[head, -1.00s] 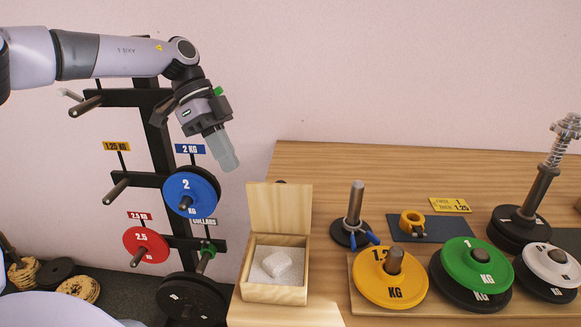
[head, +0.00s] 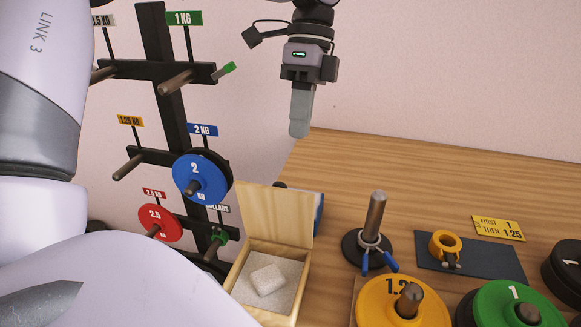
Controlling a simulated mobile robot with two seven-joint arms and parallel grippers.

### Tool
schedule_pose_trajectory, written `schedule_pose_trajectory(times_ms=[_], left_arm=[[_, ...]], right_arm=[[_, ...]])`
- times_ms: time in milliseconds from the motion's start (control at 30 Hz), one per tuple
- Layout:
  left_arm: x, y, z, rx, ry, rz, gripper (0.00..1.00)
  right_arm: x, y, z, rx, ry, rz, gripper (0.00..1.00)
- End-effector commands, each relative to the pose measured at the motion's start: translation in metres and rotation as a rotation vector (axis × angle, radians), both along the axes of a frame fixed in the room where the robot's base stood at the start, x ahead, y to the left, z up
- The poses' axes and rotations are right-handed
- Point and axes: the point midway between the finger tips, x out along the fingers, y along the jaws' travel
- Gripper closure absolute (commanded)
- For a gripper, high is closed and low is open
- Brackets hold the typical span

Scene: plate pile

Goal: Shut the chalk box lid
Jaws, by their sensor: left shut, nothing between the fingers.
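The wooden chalk box (head: 240,304) stands at the table's left front with a white chalk block (head: 267,280) on pale powder inside. Its lid (head: 273,215) stands open, upright at the back edge of the box. My left gripper (head: 299,130) is shut and empty, pointing down, above and behind the lid and apart from it. My right gripper does not show.
A black rack with a blue plate (head: 188,187) and a red plate (head: 155,221) stands left of the box. Right of the box are a post with blue handles (head: 372,235), a yellow plate (head: 376,308) and a green plate (head: 496,304). A blue item (head: 318,213) is partly hidden behind the lid.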

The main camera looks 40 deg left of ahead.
Motion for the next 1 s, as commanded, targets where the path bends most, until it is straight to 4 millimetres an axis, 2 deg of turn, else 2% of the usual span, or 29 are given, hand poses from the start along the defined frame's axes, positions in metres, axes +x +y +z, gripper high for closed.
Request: schedule_pose_trajectory(times_ms=[33, 267, 600, 1000], left_arm=[[-0.004, -0.001, -0.011, -0.003, 0.004, -0.001, 1.0], [-0.019, -0.009, -0.052, -0.005, 0.002, -0.001, 1.0], [-0.047, -0.023, -0.05, -0.001, -0.003, -0.002, 1.0], [-0.052, -0.025, -0.051, 0.0, -0.003, 0.0, 1.0]], right_arm=[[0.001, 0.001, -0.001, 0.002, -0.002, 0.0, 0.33], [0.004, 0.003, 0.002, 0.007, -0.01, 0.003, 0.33], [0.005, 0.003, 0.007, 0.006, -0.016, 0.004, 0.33], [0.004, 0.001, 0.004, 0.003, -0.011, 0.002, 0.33]])
